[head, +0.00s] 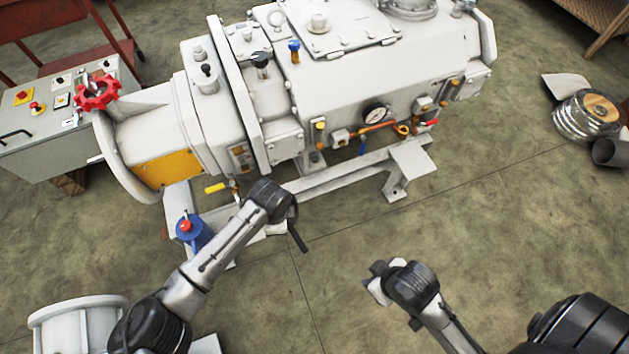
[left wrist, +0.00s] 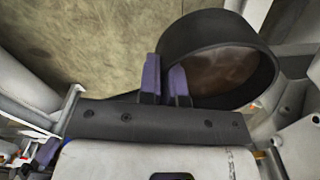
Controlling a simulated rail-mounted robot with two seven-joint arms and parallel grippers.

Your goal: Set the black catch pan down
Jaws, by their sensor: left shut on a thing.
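The black catch pan (left wrist: 196,35) shows in the left wrist view as a round, black-walled pan with brown inside. My left gripper (left wrist: 165,72) has its two purple fingers on either side of the pan's near wall, shut on it. In the head view my left gripper (head: 287,217) is low in front of the white machine's frame. Whether the pan touches the floor is not clear. My right gripper (head: 378,283) is over the floor at lower middle, away from the pan; its fingers are too unclear to judge.
The white vacuum machine (head: 340,75) on its frame (head: 355,172) fills the upper middle. A blue can (head: 192,232) with a red top stands by the frame's left end. A white drum (head: 78,325) is at lower left. Floor (head: 480,225) to the right is clear.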

